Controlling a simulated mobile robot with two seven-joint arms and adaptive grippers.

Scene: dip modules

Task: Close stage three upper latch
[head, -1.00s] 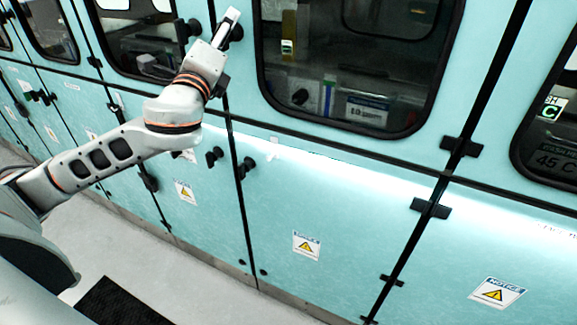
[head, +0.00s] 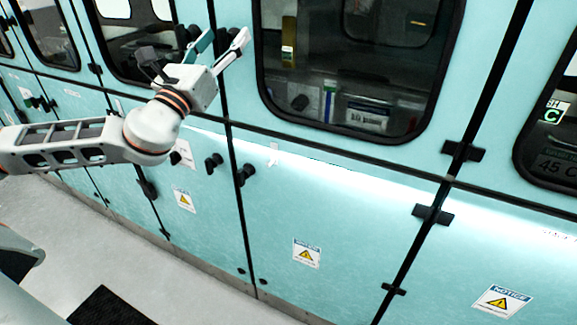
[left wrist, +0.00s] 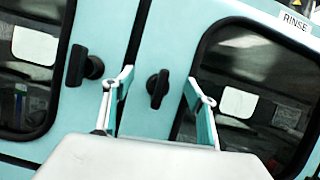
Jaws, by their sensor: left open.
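My left gripper (head: 222,42) is open at the upper cabinet doors, beside the seam between two windowed doors. In the left wrist view, a black upper latch (left wrist: 157,89) on the door right of the seam sits between the spread fingertips of the left gripper (left wrist: 159,78). Its handle stands roughly upright, and I see no grip on it. A second black upper latch (left wrist: 79,66) is on the door left of the seam, outside the fingers, also upright. In the head view the gripper partly hides this area. No stage number is readable. My right gripper is not in view.
Two black lower latches (head: 213,163) and (head: 246,174) flank the seam on the lower doors. Black hinges (head: 463,151) stick out farther right. A RINSE label (left wrist: 294,21) is above the right window. The floor (head: 150,268) in front is clear apart from a dark mat (head: 108,306).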

